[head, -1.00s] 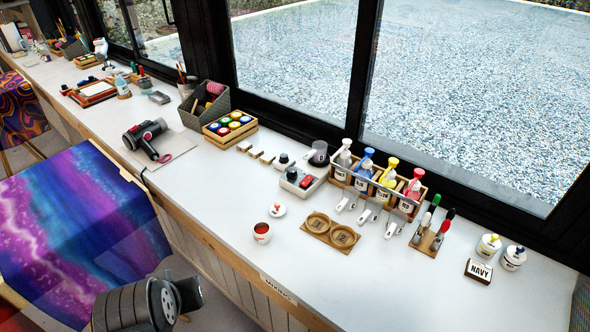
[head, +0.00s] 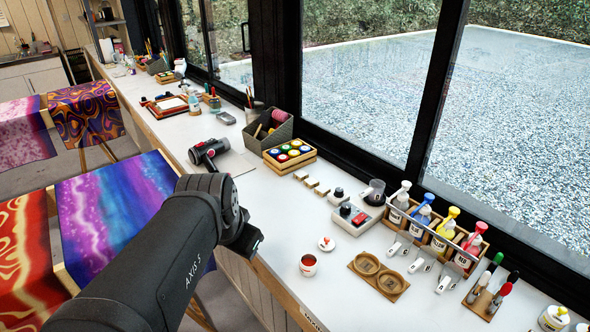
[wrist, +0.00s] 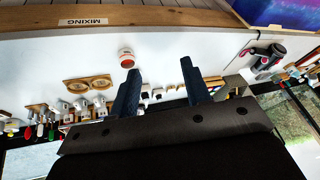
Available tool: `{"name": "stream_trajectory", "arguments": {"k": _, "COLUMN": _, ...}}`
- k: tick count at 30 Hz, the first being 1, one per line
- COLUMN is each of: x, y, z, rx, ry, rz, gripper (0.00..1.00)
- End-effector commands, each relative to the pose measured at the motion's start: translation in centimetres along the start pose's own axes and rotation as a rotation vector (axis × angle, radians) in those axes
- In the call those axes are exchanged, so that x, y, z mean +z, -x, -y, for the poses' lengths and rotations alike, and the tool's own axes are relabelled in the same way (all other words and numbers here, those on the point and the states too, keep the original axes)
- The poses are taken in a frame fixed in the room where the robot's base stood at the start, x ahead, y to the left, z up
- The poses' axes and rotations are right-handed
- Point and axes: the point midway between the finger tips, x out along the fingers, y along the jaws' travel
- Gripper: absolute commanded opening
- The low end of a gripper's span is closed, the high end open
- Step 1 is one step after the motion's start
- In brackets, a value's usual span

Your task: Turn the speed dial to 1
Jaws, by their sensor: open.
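A grey box (head: 342,222) stands on the white bench, right of centre in the head view. It carries a black knob (head: 345,210), which looks like the speed dial, and a red switch (head: 360,219). The knob's marks are too small to read. My arm reaches in from the lower left, and its end is at the bench's front edge, apart from the box. In the wrist view my gripper (wrist: 160,80) is open with nothing between its fingers. Small dark items show beyond the fingers; I cannot tell whether the box is among them.
A white cup (head: 308,268) with red contents and a wooden double holder (head: 378,279) are in front of the box. A bottle rack (head: 428,238) stands right of it. A paint tray (head: 289,157) and a hair dryer (head: 208,151) are left. The bench between cup and dryer is clear.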

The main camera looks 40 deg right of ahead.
Motion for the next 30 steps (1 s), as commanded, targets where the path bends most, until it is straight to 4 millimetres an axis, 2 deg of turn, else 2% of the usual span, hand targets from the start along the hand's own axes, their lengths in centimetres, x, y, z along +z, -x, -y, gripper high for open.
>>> {"name": "stream_trajectory", "arguments": {"k": 1, "x": -1.9, "y": -0.4, "z": 0.3, "rx": 0.017, "ry": -0.077, "rz": 0.015, "gripper": 0.44}}
{"name": "stream_trajectory", "arguments": {"k": 3, "x": -4.3, "y": -0.8, "z": 0.5, "rx": 0.039, "ry": -0.186, "rz": 0.032, "gripper": 0.44}}
{"name": "stream_trajectory", "arguments": {"k": 8, "x": -9.7, "y": -2.4, "z": 0.7, "rx": 0.093, "ry": -0.438, "rz": 0.065, "gripper": 0.44}}
{"name": "stream_trajectory", "arguments": {"k": 14, "x": -16.1, "y": -5.4, "z": -0.1, "rx": 0.168, "ry": -0.753, "rz": 0.096, "gripper": 0.44}}
{"name": "stream_trajectory", "arguments": {"k": 18, "x": -20.3, "y": -8.1, "z": -1.4, "rx": 0.225, "ry": -0.973, "rz": 0.109, "gripper": 0.44}}
{"name": "stream_trajectory", "arguments": {"k": 23, "x": -24.5, "y": -11.7, "z": -3.5, "rx": 0.296, "ry": -1.224, "rz": 0.116, "gripper": 0.44}}
{"name": "stream_trajectory", "arguments": {"k": 30, "x": -29.6, "y": -17.8, "z": -8.0, "rx": 0.412, "ry": -1.594, "rz": 0.110, "gripper": 0.44}}
